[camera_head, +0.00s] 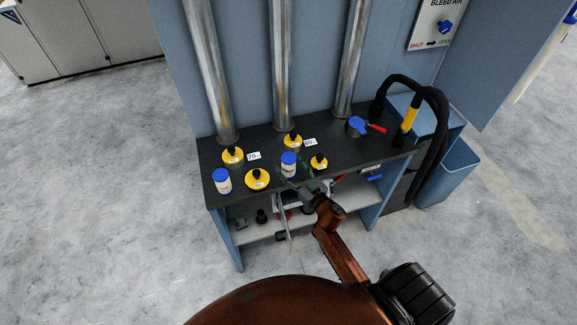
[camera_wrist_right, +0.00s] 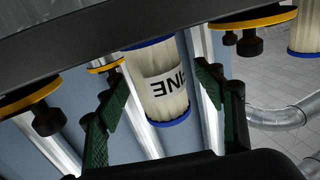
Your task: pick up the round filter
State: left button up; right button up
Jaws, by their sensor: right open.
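A round filter (camera_head: 289,166), a pale cylinder with blue end caps, stands near the front edge of the dark bench top. In the right wrist view this filter (camera_wrist_right: 165,100) appears upside down, with a label that seems to read FINE. A second similar filter (camera_head: 222,184) stands at the bench's left end and is partly cut off in the right wrist view (camera_wrist_right: 307,34). My right gripper (camera_head: 303,185) is open just in front of the nearer filter. In the right wrist view its green-padded fingers (camera_wrist_right: 160,78) flank the filter, and I see no clear contact. My left gripper is out of view.
Yellow discs with black knobs stand around the filter, including one at its left (camera_head: 257,179) and one at its right (camera_head: 319,161). Metal pipes (camera_head: 282,70) rise behind. A blue valve with a red handle (camera_head: 358,125) and black hoses (camera_head: 437,105) are at the right.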

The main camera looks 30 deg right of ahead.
jog(key=shift+w, duration=0.6)
jog(key=shift+c, duration=0.7)
jog(key=c, duration=1.3)
jog(key=shift+r, duration=0.15)
